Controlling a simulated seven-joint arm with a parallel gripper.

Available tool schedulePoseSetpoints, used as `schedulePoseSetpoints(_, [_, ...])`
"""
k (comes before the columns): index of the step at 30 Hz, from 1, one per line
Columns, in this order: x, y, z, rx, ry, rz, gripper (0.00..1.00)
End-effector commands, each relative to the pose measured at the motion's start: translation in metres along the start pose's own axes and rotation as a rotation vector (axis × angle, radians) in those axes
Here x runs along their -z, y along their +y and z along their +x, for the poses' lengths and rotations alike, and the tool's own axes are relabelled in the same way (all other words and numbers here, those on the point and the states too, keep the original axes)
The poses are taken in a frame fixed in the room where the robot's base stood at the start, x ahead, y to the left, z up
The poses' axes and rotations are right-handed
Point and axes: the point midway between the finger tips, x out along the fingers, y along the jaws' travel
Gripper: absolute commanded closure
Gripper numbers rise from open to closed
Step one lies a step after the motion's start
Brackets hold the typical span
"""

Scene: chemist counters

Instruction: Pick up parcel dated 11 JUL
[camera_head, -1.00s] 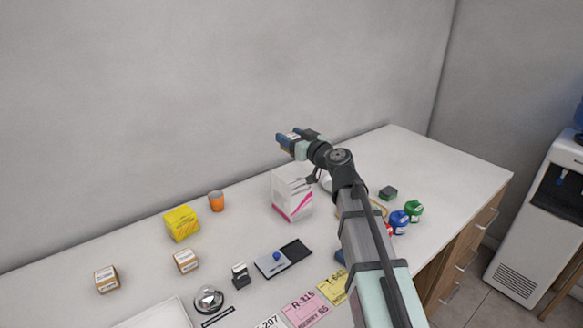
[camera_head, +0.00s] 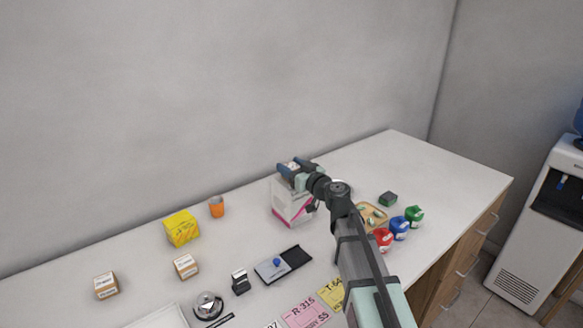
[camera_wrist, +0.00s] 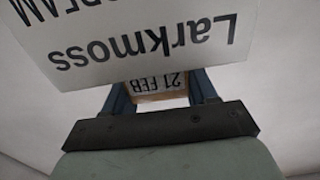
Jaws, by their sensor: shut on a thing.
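My gripper (camera_head: 288,170) is shut on a small brown parcel with a white label. In the wrist view the held parcel (camera_wrist: 157,86) reads 21 FEB upside down between the fingers. In the head view my gripper is in front of the upper part of a white carton with a pink stripe (camera_head: 292,207). In the wrist view a white carton reading Larkmoss (camera_wrist: 150,40) fills the upper part, close to the held parcel. Two similar brown parcels stand on the counter, one at far left (camera_head: 106,286) and one nearer the middle (camera_head: 186,266); their dates are too small to read.
A yellow box (camera_head: 181,228) and an orange cup (camera_head: 216,207) stand near the wall. A bell (camera_head: 208,305), a stamp (camera_head: 240,282) and a dark pad (camera_head: 283,264) lie in front. Red, blue and green containers (camera_head: 399,228) stand at right. The far right counter (camera_head: 440,170) is clear.

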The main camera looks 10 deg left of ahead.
Motion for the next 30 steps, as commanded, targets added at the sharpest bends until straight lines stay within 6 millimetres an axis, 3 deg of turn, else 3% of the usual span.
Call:
schedulePoseSetpoints(10, [-0.0042, 0.0000, 0.0000, 0.000, -0.001, -0.001, 0.80])
schedulePoseSetpoints(11, [-0.0038, 0.0000, 0.0000, 0.000, -0.001, -0.001, 0.40])
schedulePoseSetpoints(18, [-0.0035, 0.0000, 0.0001, 0.000, 0.000, -0.001, 0.18])
schedulePoseSetpoints(27, [-0.0037, 0.0000, 0.0000, 0.000, 0.000, 0.000, 0.18])
schedulePoseSetpoints(30, [-0.0037, -0.0004, -0.0096, -0.001, 0.000, -0.001, 0.18])
